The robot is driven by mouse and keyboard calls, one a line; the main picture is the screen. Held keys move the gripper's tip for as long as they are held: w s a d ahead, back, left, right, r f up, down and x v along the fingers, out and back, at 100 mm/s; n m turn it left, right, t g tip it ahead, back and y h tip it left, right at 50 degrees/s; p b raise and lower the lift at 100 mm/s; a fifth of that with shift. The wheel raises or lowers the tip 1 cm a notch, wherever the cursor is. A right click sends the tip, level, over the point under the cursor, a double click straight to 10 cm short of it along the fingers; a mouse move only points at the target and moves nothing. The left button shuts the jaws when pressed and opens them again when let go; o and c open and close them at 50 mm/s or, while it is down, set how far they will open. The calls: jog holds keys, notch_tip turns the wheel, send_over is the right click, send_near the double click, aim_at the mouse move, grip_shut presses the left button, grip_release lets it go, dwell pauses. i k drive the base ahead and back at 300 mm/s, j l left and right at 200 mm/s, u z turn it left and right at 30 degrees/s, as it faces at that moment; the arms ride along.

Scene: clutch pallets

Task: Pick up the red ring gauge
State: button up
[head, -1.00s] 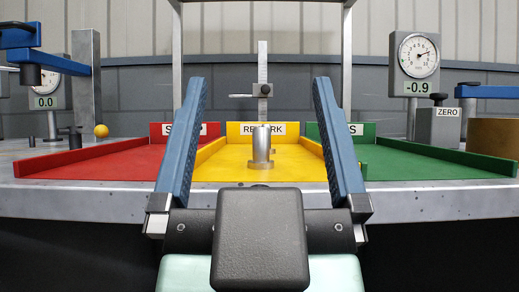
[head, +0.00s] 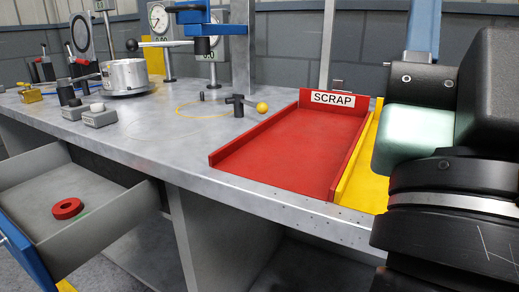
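The red ring gauge (head: 68,208) lies flat on the floor of an open drawer (head: 100,221) at the lower left of the head view. The drawer juts out from under the bench, and the ring's top and central hole show. My arm fills the right edge of the view, far from the drawer.
The bench (head: 160,150) has a front edge above and right of the drawer. The red scrap tray (head: 290,142) and part of the yellow tray (head: 367,165) lie at right. A metal fixture (head: 125,77), grey buttons (head: 101,117) and a yellow ball (head: 262,107) stand on the bench. Space above the drawer is clear.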

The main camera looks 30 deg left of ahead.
aim_at(66, 209)
jog(key=i+j+u, duration=0.1)
jog(key=u, duration=0.3)
jog(key=j+u, duration=0.1)
jog(key=u, duration=0.35)
jog(key=i+u, duration=0.15)
jog(key=u, duration=0.25)
